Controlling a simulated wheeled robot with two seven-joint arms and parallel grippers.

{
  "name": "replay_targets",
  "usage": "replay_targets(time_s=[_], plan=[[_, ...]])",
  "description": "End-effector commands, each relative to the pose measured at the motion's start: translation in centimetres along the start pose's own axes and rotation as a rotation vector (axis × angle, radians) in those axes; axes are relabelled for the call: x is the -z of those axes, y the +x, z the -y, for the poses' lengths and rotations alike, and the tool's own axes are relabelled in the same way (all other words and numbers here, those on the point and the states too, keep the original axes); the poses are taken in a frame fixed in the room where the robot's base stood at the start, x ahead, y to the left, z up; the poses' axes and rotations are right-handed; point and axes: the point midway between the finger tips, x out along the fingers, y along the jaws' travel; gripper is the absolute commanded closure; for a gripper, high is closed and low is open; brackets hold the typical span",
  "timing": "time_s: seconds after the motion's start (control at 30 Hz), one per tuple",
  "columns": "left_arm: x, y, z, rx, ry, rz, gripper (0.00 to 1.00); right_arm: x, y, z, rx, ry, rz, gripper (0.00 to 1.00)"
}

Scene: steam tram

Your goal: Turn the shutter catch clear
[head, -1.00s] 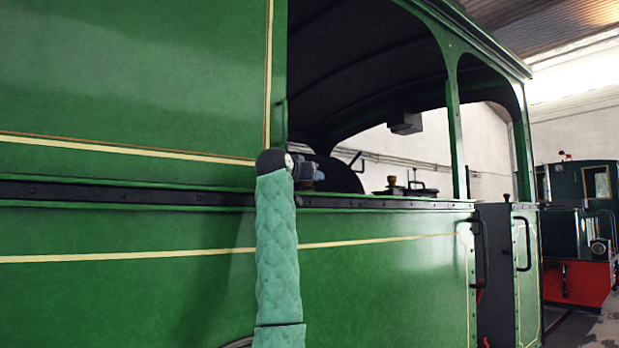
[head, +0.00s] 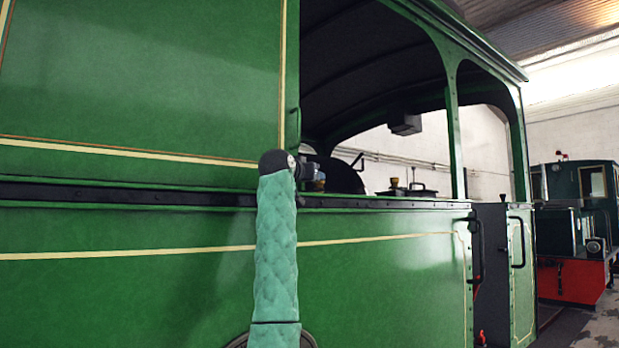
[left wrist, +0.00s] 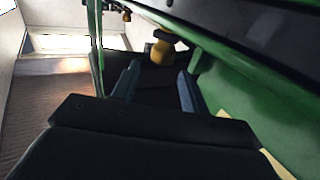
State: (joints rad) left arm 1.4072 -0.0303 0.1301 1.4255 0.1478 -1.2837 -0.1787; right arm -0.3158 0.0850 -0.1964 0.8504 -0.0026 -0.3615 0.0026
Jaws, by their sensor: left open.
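My left arm rises at the centre of the head view, and its gripper (head: 314,176) is at the lower corner of the cab window opening, partly hidden by the wrist. In the left wrist view its two blue-grey fingers (left wrist: 156,88) are apart with nothing held between them. A yellow, brass-like knob (left wrist: 163,52) shows just beyond the fingertips, apart from them. A small green handle-like part (head: 295,119) is on the edge of the tall green panel (head: 150,80). I cannot tell for certain which part is the shutter catch. My right gripper is not in view.
The green tram side (head: 380,270) fills most of the head view, with a dark ledge (head: 400,204) below the opening. A dark lidded fitting (head: 408,189) stands inside the cab. A post (head: 453,140) divides the openings. A red-fronted locomotive (head: 577,240) stands at far right.

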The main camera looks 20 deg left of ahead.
Motion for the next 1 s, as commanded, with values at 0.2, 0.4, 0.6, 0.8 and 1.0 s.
replay_targets(time_s=[0.2,0.4,0.6,0.8,1.0], plan=[[2.7,-0.8,-1.2,0.006,0.042,-0.016,0.59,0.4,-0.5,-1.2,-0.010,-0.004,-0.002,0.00],[3.6,0.6,-5.1,0.070,0.186,0.024,0.59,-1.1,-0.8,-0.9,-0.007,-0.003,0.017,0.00],[2.6,2.6,-7.3,0.255,0.321,0.100,0.59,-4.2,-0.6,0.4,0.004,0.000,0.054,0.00],[0.9,3.7,-7.6,0.493,0.335,0.135,0.59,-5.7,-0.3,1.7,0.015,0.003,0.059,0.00],[0.0,3.3,-6.3,0.715,0.222,0.088,0.59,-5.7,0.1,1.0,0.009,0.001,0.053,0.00]])
